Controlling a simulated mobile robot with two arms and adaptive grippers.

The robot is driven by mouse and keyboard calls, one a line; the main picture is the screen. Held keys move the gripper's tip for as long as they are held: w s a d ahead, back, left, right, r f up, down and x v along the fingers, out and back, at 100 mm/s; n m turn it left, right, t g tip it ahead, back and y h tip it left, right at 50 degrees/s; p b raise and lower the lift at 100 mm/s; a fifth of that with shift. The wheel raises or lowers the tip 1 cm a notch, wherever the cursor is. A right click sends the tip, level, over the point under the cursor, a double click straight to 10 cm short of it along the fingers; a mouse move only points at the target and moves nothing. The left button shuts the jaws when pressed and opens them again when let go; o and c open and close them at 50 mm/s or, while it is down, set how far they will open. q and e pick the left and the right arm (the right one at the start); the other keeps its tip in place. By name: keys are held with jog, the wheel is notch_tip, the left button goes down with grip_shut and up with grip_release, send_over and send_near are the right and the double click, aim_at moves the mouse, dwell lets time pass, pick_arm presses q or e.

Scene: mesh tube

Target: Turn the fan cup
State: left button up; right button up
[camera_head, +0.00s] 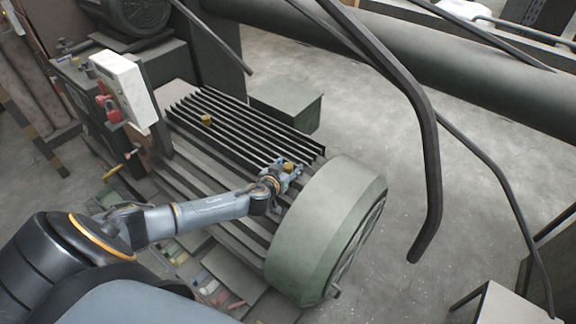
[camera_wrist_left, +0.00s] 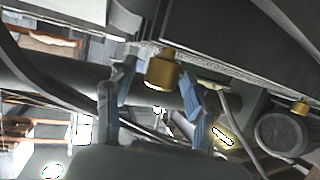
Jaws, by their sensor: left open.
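A small brass cup (camera_head: 288,167) sits on the ribbed motor body beside the big green fan cover (camera_head: 322,215); I take it to be the fan cup. My left gripper (camera_head: 287,175) reaches it from the left. In the left wrist view, the brass cup (camera_wrist_left: 162,71) lies between the two blue-grey fingertips of the left gripper (camera_wrist_left: 158,92). The fingers are open, with visible gaps on both sides of the cup. A second brass cup (camera_head: 207,119) stands farther back on the ribs, and appears small in the left wrist view (camera_wrist_left: 300,107). My right gripper is not shown.
A white box with red parts (camera_head: 120,88) stands at the machine's left. Dark bent bars (camera_head: 428,150) hang at the right of the fan cover. A thick pipe (camera_head: 460,80) crosses behind. A grey-green box (camera_head: 287,103) sits behind the ribs.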

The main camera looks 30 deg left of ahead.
pick_arm(q)
jog(key=shift+w, duration=0.15)
grip_shut()
jog(key=shift+f+h, duration=0.1)
jog(key=shift+h, duration=0.2)
